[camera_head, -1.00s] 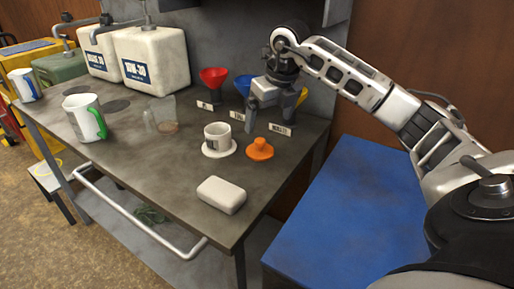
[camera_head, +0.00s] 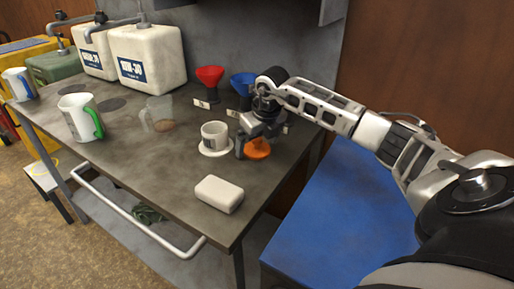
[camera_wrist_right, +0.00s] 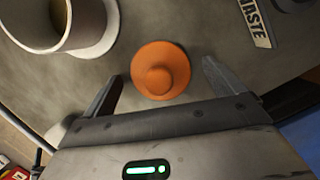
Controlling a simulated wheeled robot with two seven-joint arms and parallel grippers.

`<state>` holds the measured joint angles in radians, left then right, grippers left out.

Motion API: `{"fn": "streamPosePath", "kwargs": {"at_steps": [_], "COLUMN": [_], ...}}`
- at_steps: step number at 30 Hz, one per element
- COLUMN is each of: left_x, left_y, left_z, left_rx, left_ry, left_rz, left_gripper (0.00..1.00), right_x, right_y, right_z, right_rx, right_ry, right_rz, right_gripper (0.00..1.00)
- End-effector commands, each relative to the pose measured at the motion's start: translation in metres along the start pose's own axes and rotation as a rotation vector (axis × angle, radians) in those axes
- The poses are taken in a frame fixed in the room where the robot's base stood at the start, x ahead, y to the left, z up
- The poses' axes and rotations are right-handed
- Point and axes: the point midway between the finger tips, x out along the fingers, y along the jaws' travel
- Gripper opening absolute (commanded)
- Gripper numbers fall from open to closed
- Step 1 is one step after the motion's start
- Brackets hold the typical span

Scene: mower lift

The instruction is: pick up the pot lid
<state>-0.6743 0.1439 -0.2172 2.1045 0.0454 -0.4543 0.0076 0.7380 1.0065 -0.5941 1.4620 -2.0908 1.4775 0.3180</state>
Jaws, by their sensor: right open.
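The pot lid is an orange disc with a round knob on top. In the head view the pot lid (camera_head: 258,149) lies on the grey table near its right edge, partly hidden by my right gripper (camera_head: 262,146). In the right wrist view the pot lid (camera_wrist_right: 160,70) sits between and just beyond the two fingertips of my right gripper (camera_wrist_right: 162,80). The fingers are open, apart from the lid on both sides, and hold nothing. My left gripper is not in view.
A white cup (camera_head: 214,135) on a white saucer (camera_head: 216,151) stands close left of the lid. A white block (camera_head: 219,194) lies nearer the front edge. Red (camera_head: 209,77) and blue (camera_head: 243,84) funnels stand behind. A blue surface (camera_head: 345,205) is at right.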

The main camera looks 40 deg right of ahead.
Motion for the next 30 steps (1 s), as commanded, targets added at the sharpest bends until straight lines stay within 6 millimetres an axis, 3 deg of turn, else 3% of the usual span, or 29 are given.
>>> {"fn": "streamPosePath", "kwargs": {"at_steps": [2, 6, 7, 20, 26, 30], "left_x": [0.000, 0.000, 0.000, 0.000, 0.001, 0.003], "left_y": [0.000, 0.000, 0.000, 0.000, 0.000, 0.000], "left_z": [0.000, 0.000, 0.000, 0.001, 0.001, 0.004], "left_rx": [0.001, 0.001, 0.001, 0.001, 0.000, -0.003], "left_ry": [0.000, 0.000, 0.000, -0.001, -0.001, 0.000], "left_rz": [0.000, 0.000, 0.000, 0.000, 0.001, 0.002], "left_gripper": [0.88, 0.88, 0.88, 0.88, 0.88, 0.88], "right_x": [0.000, 0.000, 0.000, -0.007, -0.033, -0.064], "right_y": [0.000, 0.000, 0.000, 0.000, 0.000, 0.011], "right_z": [0.000, 0.000, 0.000, 0.003, 0.010, -0.004], "right_rx": [0.000, 0.000, 0.000, 0.000, 0.000, -0.005], "right_ry": [0.000, 0.000, 0.000, -0.002, -0.005, -0.006], "right_rz": [0.000, 0.000, 0.000, 0.000, -0.001, -0.003], "right_gripper": [0.89, 0.50, 0.46, 0.46, 0.46, 0.46]}}
